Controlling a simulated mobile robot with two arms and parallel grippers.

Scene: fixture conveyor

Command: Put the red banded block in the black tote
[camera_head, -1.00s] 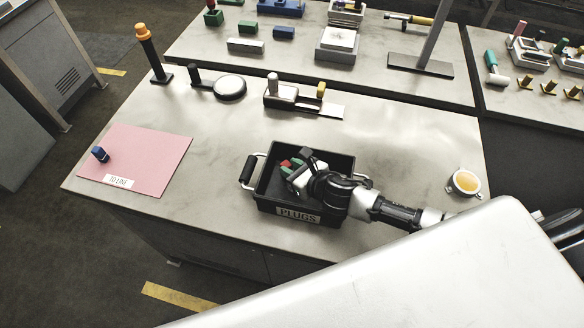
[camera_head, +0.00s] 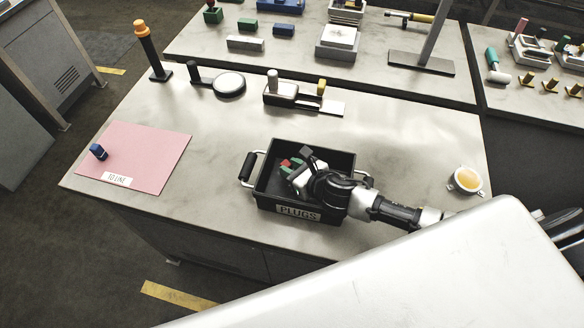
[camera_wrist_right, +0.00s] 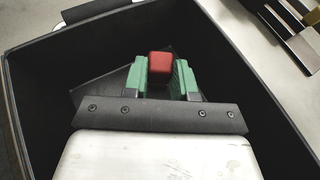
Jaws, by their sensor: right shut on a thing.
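The black tote (camera_head: 262,190) with a "PLUGS" label stands near the front edge of the bench. My right gripper (camera_head: 292,166) reaches into the tote from the right. In the right wrist view its green-padded fingers (camera_wrist_right: 160,76) are shut on a red block (camera_wrist_right: 161,63), with the dark tote walls around them. The red block (camera_head: 285,162) shows as a small red patch at the fingertips in the head view. Its band cannot be made out, and I cannot tell whether it touches the tote floor. My left gripper is not in view.
A cup of amber liquid (camera_head: 466,180) stands at right. A round-topped fixture (camera_head: 229,84), a dark post with an orange cap (camera_head: 149,50) and another fixture (camera_head: 295,94) stand behind the tote.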

